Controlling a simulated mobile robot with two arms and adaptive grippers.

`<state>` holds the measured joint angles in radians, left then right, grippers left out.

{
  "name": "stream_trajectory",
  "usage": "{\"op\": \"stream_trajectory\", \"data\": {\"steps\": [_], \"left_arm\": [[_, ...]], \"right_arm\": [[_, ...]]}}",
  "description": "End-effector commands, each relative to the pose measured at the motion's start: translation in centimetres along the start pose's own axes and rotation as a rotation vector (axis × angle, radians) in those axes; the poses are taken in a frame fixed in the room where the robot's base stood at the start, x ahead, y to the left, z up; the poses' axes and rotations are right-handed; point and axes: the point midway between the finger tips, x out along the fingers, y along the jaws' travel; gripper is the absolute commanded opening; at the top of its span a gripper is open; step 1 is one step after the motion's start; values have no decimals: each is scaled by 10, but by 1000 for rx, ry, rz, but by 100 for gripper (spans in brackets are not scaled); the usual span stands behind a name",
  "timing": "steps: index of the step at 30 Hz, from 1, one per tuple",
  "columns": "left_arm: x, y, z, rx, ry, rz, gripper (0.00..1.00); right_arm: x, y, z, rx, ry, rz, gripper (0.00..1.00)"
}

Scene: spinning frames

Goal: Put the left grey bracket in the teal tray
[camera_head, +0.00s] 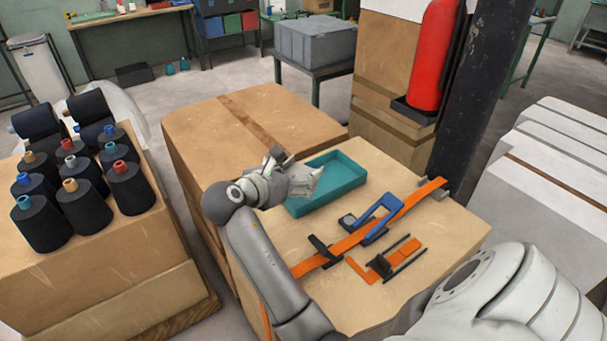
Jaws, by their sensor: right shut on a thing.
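The teal tray (345,183) lies on the cardboard-coloured box top, open and with its visible floor bare. My right gripper (300,182) is at the tray's left edge, its fingers pointing right toward the tray. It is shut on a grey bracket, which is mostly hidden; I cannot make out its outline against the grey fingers. Whether the gripper touches the tray rim I cannot tell. My left gripper is not in view.
On the same top lie a long orange bar (410,202), a blue frame (388,203), a black clamp (325,250) and a black-and-orange piece (380,264). A dark post (470,100) and red cylinder (432,55) stand behind. Black cones (84,205) stand at left.

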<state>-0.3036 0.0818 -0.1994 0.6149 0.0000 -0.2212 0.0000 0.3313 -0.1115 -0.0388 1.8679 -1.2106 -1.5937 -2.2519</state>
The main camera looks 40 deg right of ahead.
Motion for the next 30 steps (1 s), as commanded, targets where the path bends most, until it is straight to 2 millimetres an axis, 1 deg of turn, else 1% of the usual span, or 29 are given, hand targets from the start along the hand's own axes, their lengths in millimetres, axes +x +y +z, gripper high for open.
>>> {"op": "stream_trajectory", "data": {"steps": [1,6,12,16,23,27,30], "left_arm": [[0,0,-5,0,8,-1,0],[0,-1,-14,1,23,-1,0],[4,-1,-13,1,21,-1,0],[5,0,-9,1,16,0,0],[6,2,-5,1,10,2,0],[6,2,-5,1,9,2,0],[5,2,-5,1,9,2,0]], "right_arm": [[13,6,0,-2,-2,-3,56],[49,25,-3,-1,-1,-3,56],[85,39,-26,-2,-1,-1,56],[98,45,-35,-2,0,0,56],[111,50,-43,-1,0,0,56],[119,50,-63,-4,1,0,56],[122,50,-70,-1,1,1,56]]}}
